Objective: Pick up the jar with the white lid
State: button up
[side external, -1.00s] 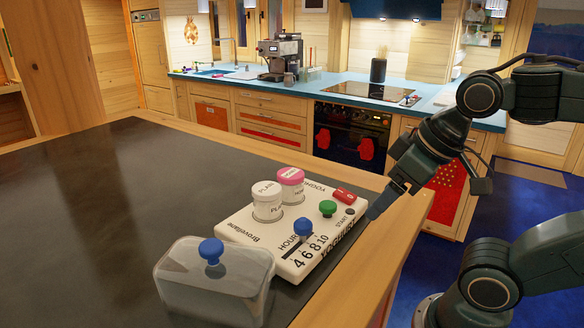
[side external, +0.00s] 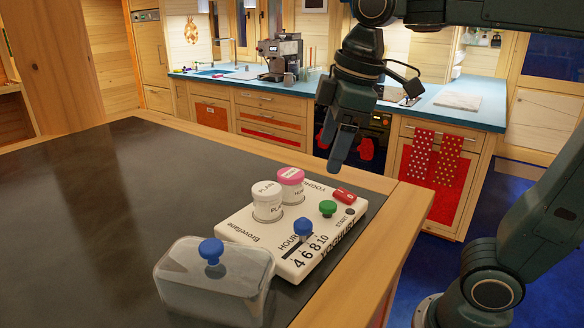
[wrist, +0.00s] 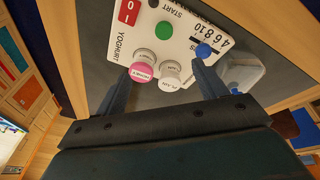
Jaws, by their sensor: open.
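The jar with the white lid (side external: 267,203), labelled PLAIN, stands upright on the white yoghurt maker (side external: 245,234). A jar with a pink lid (side external: 290,186) stands right beside it, behind and to the right. In the wrist view the white-lidded jar (wrist: 170,76) and the pink-lidded jar (wrist: 142,69) lie between my finger lines, beyond the fingertips. My gripper (side external: 342,160) points downward, above and to the right of both jars in the side view. In the wrist view my gripper (wrist: 163,85) shows two spread fingers with nothing held between them.
The yoghurt maker carries a blue knob (side external: 303,227), a green knob (side external: 328,208) and a red switch (side external: 344,196). A clear box with a blue-knobbed lid (side external: 212,275) stands at its left front. The dark tabletop (side external: 130,200) is clear to the left.

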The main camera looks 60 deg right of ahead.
aim_at(266, 188)
jog(key=w+a+r+n+g, duration=0.2)
jog(key=w+a+r+n, duration=0.1)
jog(key=w+a+n, duration=0.2)
jog(key=w+n, duration=0.2)
jog(key=w, duration=0.2)
jog(key=shift+w+a+n+g, duration=0.3)
jog(key=shift+w+a+g, duration=0.05)
jog(key=shift+g, duration=0.05)
jog(key=shift+f, duration=0.1)
jog(key=shift+f, duration=4.2)
jog(key=shift+s+f, duration=0.2)
jog(key=shift+f, duration=2.4)
jog(key=c, duration=1.1)
